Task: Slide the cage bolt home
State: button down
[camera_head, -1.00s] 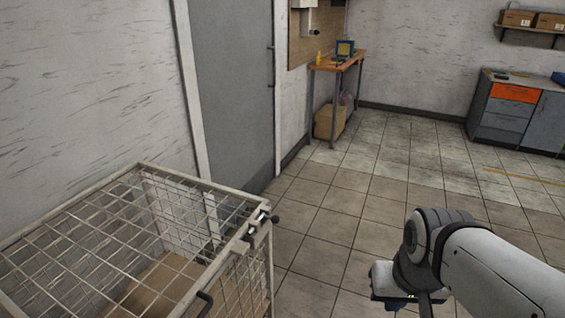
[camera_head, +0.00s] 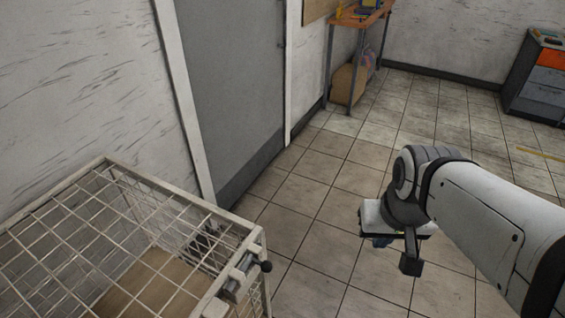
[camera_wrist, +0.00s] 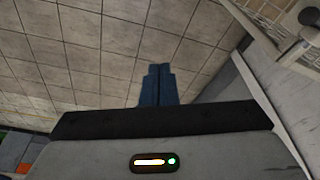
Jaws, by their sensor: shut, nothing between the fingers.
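The wire cage (camera_head: 118,172) stands at the lower left in the head view, with a pale frame and a mesh top. The metal cage bolt (camera_head: 238,279) sits at its near right corner, with a dark round knob (camera_head: 266,266) at its end. I cannot tell how far the bolt is slid. My gripper (camera_head: 383,242) is to the right of the bolt, apart from it, over the floor. In the wrist view its blue fingers (camera_wrist: 158,85) are together and empty. A dark knob (camera_wrist: 309,17) shows at the upper right there beside some mesh.
A grey door (camera_head: 228,95) stands behind the cage. A wooden workbench (camera_head: 360,20) is at the back, with a box below it. A drawer cabinet (camera_head: 540,80) is at the far right. The tiled floor (camera_head: 325,190) between is clear.

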jog(key=shift+d, duration=0.1)
jog(key=shift+r, duration=0.1)
jog(key=w+a+m+g+p, duration=0.1)
jog(key=w+a+g+p, duration=0.2)
jog(key=a, duration=0.6)
jog(key=w+a+m+g+y+p, duration=0.1)
jog(key=w+a+g+p, duration=0.2)
jog(key=w+a, duration=0.4)
jog(key=a+g, duration=0.1)
jog(key=a, duration=0.2)
jog(key=shift+r+g, duration=0.2)
jog(key=shift+g, duration=0.1)
jog(key=shift+s, duration=0.1)
